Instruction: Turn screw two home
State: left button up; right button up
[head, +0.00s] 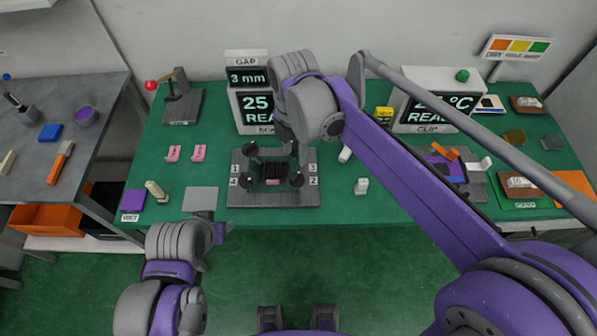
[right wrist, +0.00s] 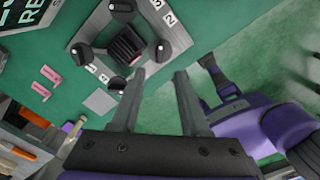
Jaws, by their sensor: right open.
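A grey fixture plate (head: 240,199) lies on the green table with dark knobbed screws at its corners, around a dark ribbed block (head: 270,169). Screw two (head: 296,180) stands at the front right corner beside its label 2 (head: 314,182); the right wrist view also shows this knob (right wrist: 155,50). My right gripper (right wrist: 160,75) is open and empty, with its fingers pointing at the plate, apart from screw two.
A bare grey pad (head: 200,199) and pink pieces (head: 172,153) lie left of the plate. A white piece (head: 361,186) stands to the right. A display showing 3 mm (head: 247,78) stands behind. Green table is clear between plate and front edge.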

aim_at(295, 175)
notch_tip(295, 175, down, 10)
jog(key=shift+r+b, duration=0.2)
jog(key=shift+b, duration=0.1)
grip_shut()
